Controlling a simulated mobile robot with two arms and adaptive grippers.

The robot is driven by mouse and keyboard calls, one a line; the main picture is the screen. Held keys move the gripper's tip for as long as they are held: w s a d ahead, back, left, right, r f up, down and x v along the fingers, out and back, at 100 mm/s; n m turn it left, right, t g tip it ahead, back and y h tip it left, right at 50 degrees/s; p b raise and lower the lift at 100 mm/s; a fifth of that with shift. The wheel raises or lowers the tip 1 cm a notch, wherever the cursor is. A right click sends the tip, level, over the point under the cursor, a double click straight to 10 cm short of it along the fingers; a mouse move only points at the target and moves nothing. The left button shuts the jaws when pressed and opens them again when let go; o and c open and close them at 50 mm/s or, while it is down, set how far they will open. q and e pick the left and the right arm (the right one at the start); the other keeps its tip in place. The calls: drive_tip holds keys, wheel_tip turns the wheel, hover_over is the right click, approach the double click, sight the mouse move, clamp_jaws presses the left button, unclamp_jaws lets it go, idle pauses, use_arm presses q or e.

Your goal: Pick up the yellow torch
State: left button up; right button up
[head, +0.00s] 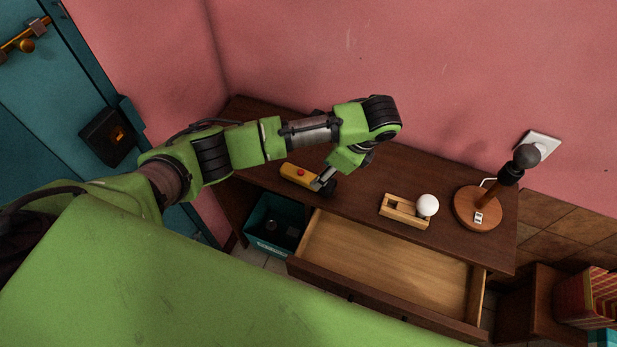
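The yellow torch (296,173) lies on the dark wooden desk, left of the middle, with a red button on its upper side. My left arm reaches in from the left above the desk and bends down at the wrist. My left gripper (326,181) is at the torch's right end, its grey finger parts overlapping that end in the picture. I cannot tell whether the fingers touch the torch or how far apart they are. The torch's right end is partly hidden. My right gripper is out of view.
On the desk (365,188) stand a wooden holder (401,212) with a white bulb (428,205) and a lamp (478,208) with a round wooden base. An empty drawer (385,262) is pulled out in front. A teal bin (274,226) stands below left. A pink wall rises behind.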

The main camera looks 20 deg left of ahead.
use_arm(q)
drive_tip(key=shift+s+a+f+p, duration=0.2)
drive_tip(key=shift+a+f+p, duration=0.1)
drive_tip(key=shift+f, duration=0.3)
drive_tip(key=shift+s+a+f+p, duration=0.15)
drive_tip(key=shift+f+p, duration=0.1)
drive_tip(key=shift+f, duration=0.3)
drive_tip(key=shift+x, duration=1)
drive_tip(key=shift+w, duration=0.1)
clamp_jaws()
drive_tip(key=shift+w+r, duration=0.1)
drive_tip(key=shift+r, duration=0.5)
drive_tip(key=s+d+r+p, duration=0.3)
drive_tip(key=s+d+r, duration=0.1)
drive_tip(key=s+r, duration=0.85)
wheel_tip(320, 180, up, 7)
drive_tip(key=s+p, duration=0.1)
drive_tip(key=p, duration=0.6)
drive_tip(key=shift+a+r, duration=0.2)
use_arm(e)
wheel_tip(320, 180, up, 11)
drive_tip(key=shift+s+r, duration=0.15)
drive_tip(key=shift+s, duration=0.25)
